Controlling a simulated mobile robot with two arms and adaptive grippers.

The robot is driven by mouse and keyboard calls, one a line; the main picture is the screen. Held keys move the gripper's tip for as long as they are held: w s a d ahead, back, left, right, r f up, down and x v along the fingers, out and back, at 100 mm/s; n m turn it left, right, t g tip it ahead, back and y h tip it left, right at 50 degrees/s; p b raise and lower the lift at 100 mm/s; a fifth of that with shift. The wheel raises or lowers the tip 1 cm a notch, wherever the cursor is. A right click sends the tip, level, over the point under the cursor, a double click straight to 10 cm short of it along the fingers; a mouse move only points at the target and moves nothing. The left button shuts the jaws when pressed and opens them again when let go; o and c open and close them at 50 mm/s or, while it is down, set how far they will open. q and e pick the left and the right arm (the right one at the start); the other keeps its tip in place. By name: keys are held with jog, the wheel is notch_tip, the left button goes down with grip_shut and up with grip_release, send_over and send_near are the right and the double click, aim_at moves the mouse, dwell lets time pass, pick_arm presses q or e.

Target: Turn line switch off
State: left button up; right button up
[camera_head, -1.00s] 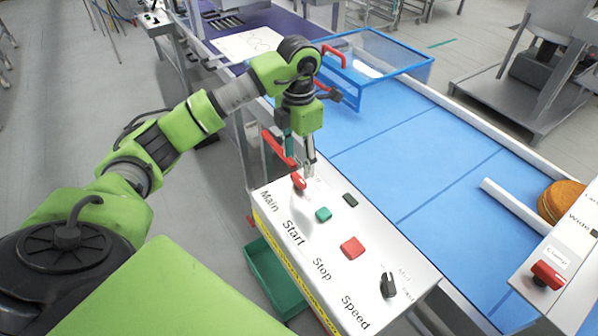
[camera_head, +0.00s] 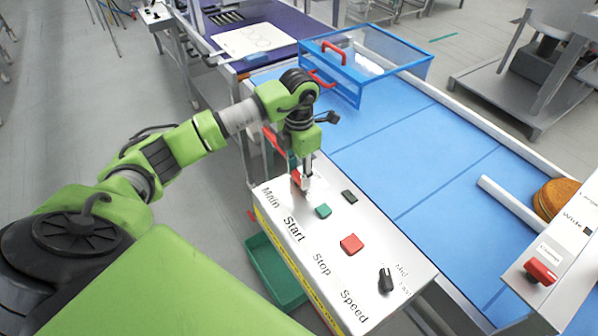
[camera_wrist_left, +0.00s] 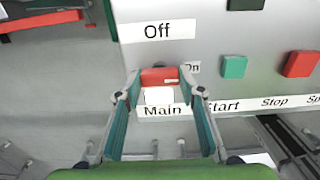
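The red Main switch (camera_head: 296,178) sits at the far end of the white control box (camera_head: 372,262). In the left wrist view, the red switch handle (camera_wrist_left: 159,76) lies crosswise above the "Main" label, with "Off" above it and "On" at its right. My left gripper (camera_head: 306,183) is down at the switch and partly covers it. In the left wrist view my left gripper's fingertips (camera_wrist_left: 160,82) stand at either end of the handle, apart; whether they touch it is unclear. My right gripper is not in view.
The box also carries a green Start button (camera_head: 323,211), a red Stop button (camera_head: 351,244), a black Speed knob (camera_head: 385,280) and a small dark piece (camera_head: 349,196). A blue conveyor (camera_head: 410,150) runs behind it. A green bin (camera_head: 275,275) stands below.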

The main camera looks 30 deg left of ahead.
pick_arm(q)
jog(key=shift+n, duration=0.3)
jog(key=shift+n+b, duration=0.65)
jog(key=shift+n, duration=0.35)
jog(key=n+b, duration=0.1)
jog(key=n, duration=0.1)
jog(key=shift+n, duration=0.3)
jog(key=n+b, duration=0.1)
jog(key=n, duration=0.8)
jog(key=shift+w+n+b, duration=0.1)
jog(key=shift+n+b, duration=0.3)
jog(key=shift+r+n, duration=0.1)
jog(key=shift+n, duration=1.3)
jog(key=shift+o, duration=0.2)
jog(key=o, duration=1.1)
